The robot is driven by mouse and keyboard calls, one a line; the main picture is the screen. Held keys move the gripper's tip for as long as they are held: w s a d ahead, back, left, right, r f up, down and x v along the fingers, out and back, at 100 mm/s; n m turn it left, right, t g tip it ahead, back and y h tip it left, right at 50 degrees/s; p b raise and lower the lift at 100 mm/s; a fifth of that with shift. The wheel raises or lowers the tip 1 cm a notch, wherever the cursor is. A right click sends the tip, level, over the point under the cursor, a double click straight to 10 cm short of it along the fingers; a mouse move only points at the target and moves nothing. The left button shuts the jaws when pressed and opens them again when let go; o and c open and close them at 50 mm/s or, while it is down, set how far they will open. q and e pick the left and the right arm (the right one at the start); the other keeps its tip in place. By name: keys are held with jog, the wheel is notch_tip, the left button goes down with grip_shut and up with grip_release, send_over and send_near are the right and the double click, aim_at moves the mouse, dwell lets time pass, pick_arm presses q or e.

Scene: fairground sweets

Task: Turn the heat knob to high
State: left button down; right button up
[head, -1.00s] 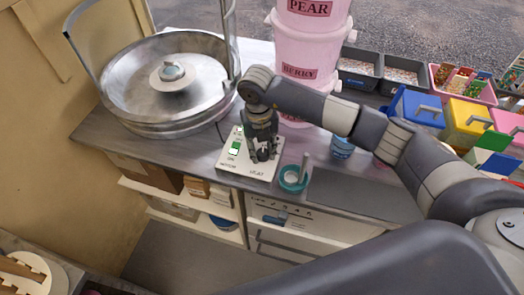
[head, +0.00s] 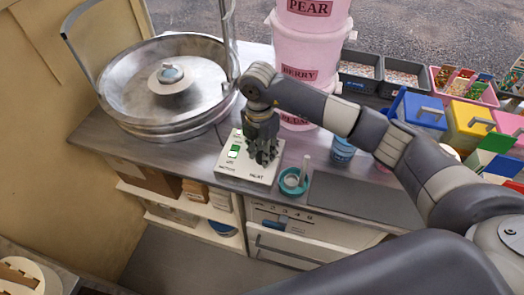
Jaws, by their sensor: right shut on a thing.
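A white control box (head: 234,172) stands at the front of the metal counter, with a green-lit motor switch (head: 233,152) on its left and a heat label on its right. My right gripper (head: 263,158) points down over the right part of the box and is shut on the heat knob. The fingers hide the knob, so its setting cannot be read. My left gripper is not in view.
A large metal candy-floss pan (head: 120,110) stands left of the box. A teal bowl (head: 294,182) with a pale stick is close to the right. Pink tubs (head: 290,50) stand behind.

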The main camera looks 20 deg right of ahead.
jog(key=shift+r+m, duration=0.1)
jog(key=shift+m, duration=1.5)
jog(key=o, duration=1.1)
jog(key=r, duration=1.2)
jog(key=shift+w, duration=0.3)
jog(key=shift+f, duration=0.1)
